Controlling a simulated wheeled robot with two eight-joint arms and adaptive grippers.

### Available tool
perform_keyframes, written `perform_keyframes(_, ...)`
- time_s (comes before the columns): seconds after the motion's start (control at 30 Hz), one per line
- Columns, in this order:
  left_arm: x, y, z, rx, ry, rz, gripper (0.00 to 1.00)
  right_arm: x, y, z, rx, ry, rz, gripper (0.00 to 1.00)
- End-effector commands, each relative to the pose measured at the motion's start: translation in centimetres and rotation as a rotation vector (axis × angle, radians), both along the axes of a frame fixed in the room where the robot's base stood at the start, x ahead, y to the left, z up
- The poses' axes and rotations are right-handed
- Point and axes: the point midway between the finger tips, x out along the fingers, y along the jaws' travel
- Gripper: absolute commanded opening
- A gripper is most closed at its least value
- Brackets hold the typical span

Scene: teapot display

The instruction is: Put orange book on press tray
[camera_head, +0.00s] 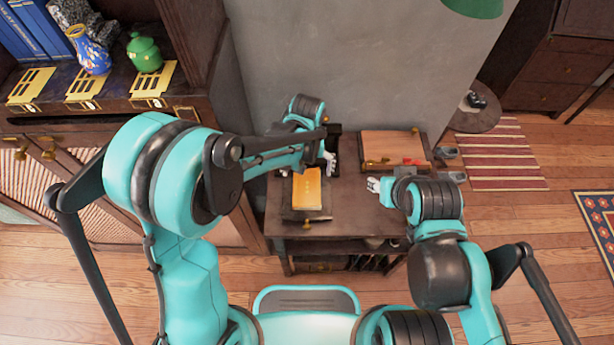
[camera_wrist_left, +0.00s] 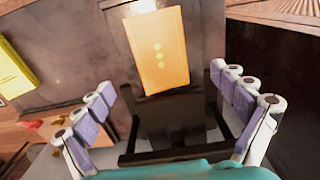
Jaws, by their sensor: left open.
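The orange book (camera_head: 307,188) lies on or over a dark flat plate (camera_head: 305,215) at the left of the desk. In the left wrist view the orange book (camera_wrist_left: 158,50) shows its face with small diamond marks, beyond the black press frame (camera_wrist_left: 170,112). I cannot tell which dark part is the press tray. My left gripper (camera_head: 329,163) is just behind and right of the book. In its wrist view the left gripper (camera_wrist_left: 170,92) is open, with nothing between its fingers. My right gripper (camera_head: 376,185) is right of the book and apart from it; its jaws are unclear.
A brown board (camera_head: 392,146) with a brass bar and a small red item lies at the desk's back right. The desk middle (camera_head: 347,205) is clear. A shelf at left holds a blue vase (camera_head: 90,52) and a green pot (camera_head: 145,53). A grey wall stands behind.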

Motion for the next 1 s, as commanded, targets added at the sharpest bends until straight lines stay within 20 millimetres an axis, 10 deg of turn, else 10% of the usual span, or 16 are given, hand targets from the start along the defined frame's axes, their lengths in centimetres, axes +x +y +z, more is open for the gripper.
perform_keyframes(0.53,-0.3,1.0,4.6,-0.009,-0.023,0.002,0.96,0.0,0.0,1.1,0.0,0.0,0.0,0.4)
perform_keyframes(1.0,-7.2,12.9,14.6,-0.054,-0.395,0.006,0.96,0.0,0.0,1.1,0.0,0.0,0.0,0.4)
